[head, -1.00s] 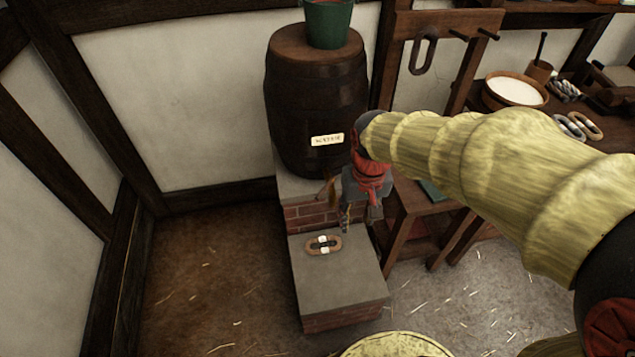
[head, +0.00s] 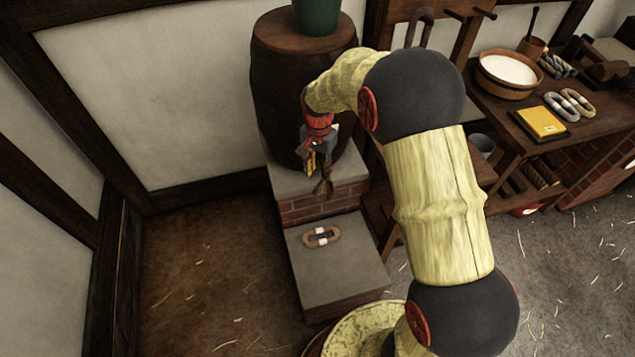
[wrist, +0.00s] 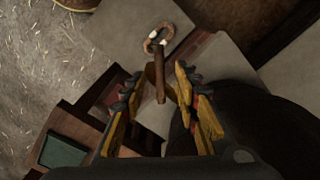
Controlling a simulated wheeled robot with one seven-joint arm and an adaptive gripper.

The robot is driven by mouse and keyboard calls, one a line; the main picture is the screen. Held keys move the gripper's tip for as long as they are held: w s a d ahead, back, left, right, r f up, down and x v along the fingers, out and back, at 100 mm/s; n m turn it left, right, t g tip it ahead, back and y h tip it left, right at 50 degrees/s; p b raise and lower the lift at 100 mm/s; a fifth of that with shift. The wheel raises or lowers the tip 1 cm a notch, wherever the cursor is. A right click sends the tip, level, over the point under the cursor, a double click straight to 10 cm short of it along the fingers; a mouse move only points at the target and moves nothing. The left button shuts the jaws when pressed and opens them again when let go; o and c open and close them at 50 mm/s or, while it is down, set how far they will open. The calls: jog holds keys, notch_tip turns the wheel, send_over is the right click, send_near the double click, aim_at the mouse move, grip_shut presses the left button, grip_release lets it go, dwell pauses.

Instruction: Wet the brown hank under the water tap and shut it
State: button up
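The brown hank (head: 321,237), an oval loop with pale bands, lies on the low stone slab (head: 345,270) below the barrel. It also shows in the wrist view (wrist: 158,38), beyond my fingertips. The wooden water tap (head: 327,184) sticks out low on the dark barrel (head: 285,100); my gripper partly covers it in the head view. In the wrist view, the tap (wrist: 160,75) lies between my spread fingers, with gaps on both sides. My gripper (head: 313,165) is open and points down at the barrel's front. I see no water stream.
The barrel stands on a brick-and-stone step (head: 310,205), with a green bucket (head: 318,16) on top. At right, a bench holds a bowl of white stuff (head: 508,72), a yellow book (head: 541,122) and grey and tan hanks (head: 570,104). The floor at left is clear.

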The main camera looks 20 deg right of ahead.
aim_at(318, 186)
notch_tip(318, 186, down, 7)
jog(key=shift+f+b, duration=0.2)
jog(key=shift+b, duration=1.05)
jog(key=shift+c, duration=0.7)
grip_shut()
